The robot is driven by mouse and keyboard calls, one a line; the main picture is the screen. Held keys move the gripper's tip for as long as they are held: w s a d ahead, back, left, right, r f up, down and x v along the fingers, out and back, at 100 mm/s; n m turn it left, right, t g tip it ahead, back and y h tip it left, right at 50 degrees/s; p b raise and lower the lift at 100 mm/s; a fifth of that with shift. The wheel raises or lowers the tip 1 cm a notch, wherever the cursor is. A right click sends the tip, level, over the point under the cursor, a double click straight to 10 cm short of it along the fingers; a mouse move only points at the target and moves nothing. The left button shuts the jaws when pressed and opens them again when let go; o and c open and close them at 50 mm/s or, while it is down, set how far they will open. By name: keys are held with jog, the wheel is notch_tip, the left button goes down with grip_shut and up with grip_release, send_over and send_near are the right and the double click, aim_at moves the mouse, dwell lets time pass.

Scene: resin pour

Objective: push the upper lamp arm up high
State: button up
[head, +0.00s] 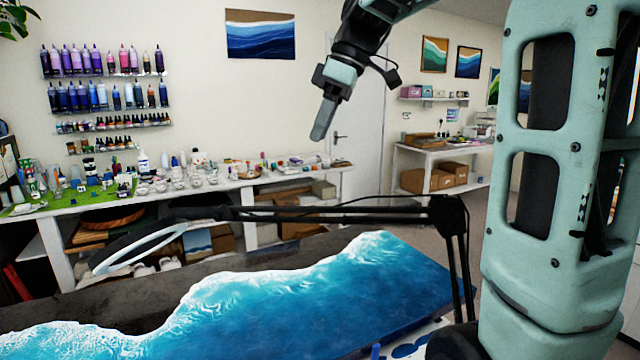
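The lower lamp arm (460,268) rises almost upright to the elbow. My gripper (322,122) hangs in the air above the upper arm, pointing down and left, clear of the lamp. Only one finger outline shows, so I cannot tell whether it is open or shut.
The blue and white wave tabletop (330,290) fills the foreground below the lamp. A white bench (250,180) with cups and bottles runs along the back wall. Bottle shelves (105,76) hang at left. The air around my gripper is free.

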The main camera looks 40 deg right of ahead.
jog(key=p+x, duration=0.1)
jog(key=x, duration=0.4)
jog(key=d+p+x, duration=0.1)
jog(key=p+x, duration=0.1)
jog(key=x, duration=0.3)
jog(key=p+x, duration=0.1)
jog(key=x, duration=0.4)
jog(key=shift+d+f, duration=0.1)
jog(key=shift+f, duration=0.2)
grip_shut()
